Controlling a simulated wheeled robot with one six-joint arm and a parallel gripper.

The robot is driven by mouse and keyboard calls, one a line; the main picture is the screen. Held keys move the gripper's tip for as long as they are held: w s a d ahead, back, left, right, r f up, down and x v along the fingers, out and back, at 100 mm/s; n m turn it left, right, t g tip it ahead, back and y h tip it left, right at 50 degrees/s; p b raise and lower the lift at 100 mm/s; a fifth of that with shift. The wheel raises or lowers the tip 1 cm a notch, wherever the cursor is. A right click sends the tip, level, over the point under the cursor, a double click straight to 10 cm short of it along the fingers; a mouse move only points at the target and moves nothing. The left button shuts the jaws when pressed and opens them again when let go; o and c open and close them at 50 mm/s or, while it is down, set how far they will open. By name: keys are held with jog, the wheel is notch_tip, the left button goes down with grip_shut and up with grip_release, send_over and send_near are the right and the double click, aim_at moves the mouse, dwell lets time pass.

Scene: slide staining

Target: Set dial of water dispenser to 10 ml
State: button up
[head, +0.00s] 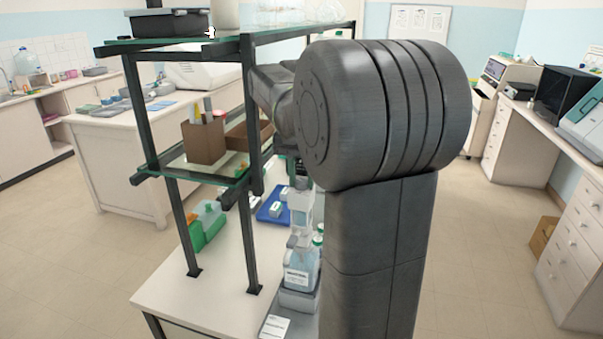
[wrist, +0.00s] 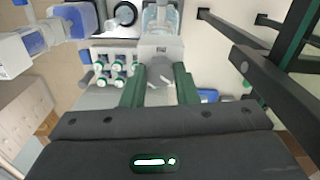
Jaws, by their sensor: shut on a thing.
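The water dispenser (head: 299,268) is a clear, labelled bottle with bluish contents and a pale upper part, standing on the bench in the head view. My arm partly covers it there and hides my gripper. In the wrist view its clear body (wrist: 160,18) is at the top, with a grey-white block below it. My gripper (wrist: 160,80) has its two green fingers on either side of a grey rounded part, the dial (wrist: 160,72), and is shut on it. The dial's marks and setting are too small to read.
A rack of green-capped bottles (wrist: 113,68) stands close left of the fingers in the wrist view. The dark shelf frame (wrist: 262,78) is at the right. In the head view, a blue tray (head: 268,217) and a green container (head: 205,228) are on the bench beneath the glass shelves.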

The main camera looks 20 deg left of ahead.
aim_at(301, 181)
jog(key=n, duration=0.3)
jog(key=shift+n, duration=2.1)
jog(key=o, duration=1)
jog(key=shift+r, duration=0.1)
notch_tip(301, 181, up, 14)
jog(key=shift+f, duration=0.3)
